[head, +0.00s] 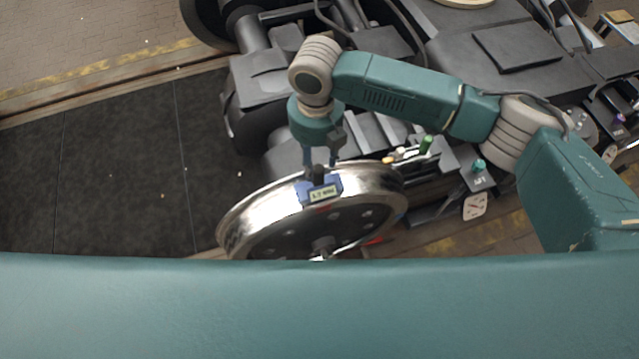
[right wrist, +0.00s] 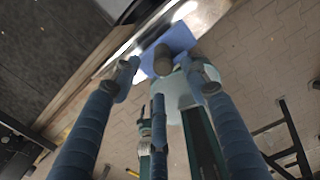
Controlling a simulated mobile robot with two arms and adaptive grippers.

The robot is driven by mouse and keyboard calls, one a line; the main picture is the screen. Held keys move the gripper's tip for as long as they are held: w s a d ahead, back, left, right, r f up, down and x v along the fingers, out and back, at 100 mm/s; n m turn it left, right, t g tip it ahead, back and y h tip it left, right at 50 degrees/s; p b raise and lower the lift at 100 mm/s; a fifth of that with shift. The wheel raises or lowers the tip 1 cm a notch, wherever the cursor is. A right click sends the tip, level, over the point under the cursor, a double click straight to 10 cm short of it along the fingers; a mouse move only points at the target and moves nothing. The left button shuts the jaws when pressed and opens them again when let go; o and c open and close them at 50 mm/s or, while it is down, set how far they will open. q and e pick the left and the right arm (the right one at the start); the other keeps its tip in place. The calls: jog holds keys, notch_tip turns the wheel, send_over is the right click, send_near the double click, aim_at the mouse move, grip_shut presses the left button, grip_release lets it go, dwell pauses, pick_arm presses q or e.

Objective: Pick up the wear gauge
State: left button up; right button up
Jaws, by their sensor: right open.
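The wear gauge (head: 319,192) is a small blue block with a pale label and a dark knob on top. It sits on the shiny rim of the wheel (head: 258,212) in the head view. In the right wrist view its blue body (right wrist: 180,41) and round dark knob (right wrist: 163,60) show ahead of the fingers. My right gripper (head: 320,160) points down at the gauge from just above. Its fingertips (right wrist: 163,72) are open, one on each side of the knob in the picture. I cannot tell whether they touch it. My left gripper is not in view.
The grey bogie frame (head: 385,130) lies behind and right of the wheel. Small green, white and yellow items (head: 408,152) and a teal-topped item (head: 479,165) stand on it. Dark matting (head: 120,175) lies clear at left. A teal part of mine crosses the bottom.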

aim_at(319, 168)
jog(key=f, duration=0.3)
jog(key=f+p, duration=0.1)
jog(key=f, duration=0.1)
jog(key=shift+d+f, duration=0.15)
jog(key=shift+d, duration=0.1)
jog(key=shift+w, duration=0.1)
grip_shut()
